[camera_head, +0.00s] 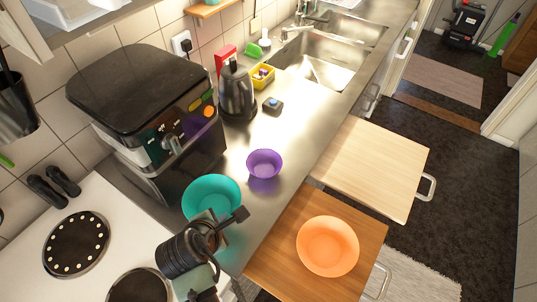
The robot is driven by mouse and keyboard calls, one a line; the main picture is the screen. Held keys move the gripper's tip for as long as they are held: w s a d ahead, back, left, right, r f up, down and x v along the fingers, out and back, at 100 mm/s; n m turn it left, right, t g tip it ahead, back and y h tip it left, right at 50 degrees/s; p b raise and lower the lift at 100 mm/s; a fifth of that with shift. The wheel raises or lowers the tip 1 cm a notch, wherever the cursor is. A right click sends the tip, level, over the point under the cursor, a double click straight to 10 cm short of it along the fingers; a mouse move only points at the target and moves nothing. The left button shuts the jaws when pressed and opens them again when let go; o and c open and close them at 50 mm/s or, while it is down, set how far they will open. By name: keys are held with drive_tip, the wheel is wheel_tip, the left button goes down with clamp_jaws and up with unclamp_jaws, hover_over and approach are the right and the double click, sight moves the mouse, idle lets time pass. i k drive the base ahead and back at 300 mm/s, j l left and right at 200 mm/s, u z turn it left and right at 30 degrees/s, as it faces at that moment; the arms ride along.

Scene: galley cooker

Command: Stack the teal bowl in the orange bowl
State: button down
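The teal bowl (205,188) stands on the steel counter beside the black appliance. My gripper (234,222) is at the near right side of the teal bowl and covers part of its near rim. I cannot tell whether its fingers touch the bowl, or whether they are open or shut. The orange bowl (328,246) sits on a brown wooden board (280,254) at the front right, and it looks empty. It is well apart from my gripper.
A purple bowl (264,163) stands just right of the teal bowl. The black appliance (160,120) and a kettle (237,92) stand behind. The stove (100,250) is at left. A bare pale board (372,168) juts out beyond the orange bowl. The sink (322,60) is farther back.

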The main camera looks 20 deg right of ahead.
sight(323, 250)
drive_tip(key=k+l, duration=0.15)
drive_tip(key=l, duration=0.2)
drive_tip(key=k+l, duration=0.15)
drive_tip(key=l, duration=0.15)
drive_tip(key=k+l, duration=0.15)
drive_tip(key=l, duration=0.2)
drive_tip(key=k+l, duration=0.15)
drive_tip(key=l, duration=0.2)
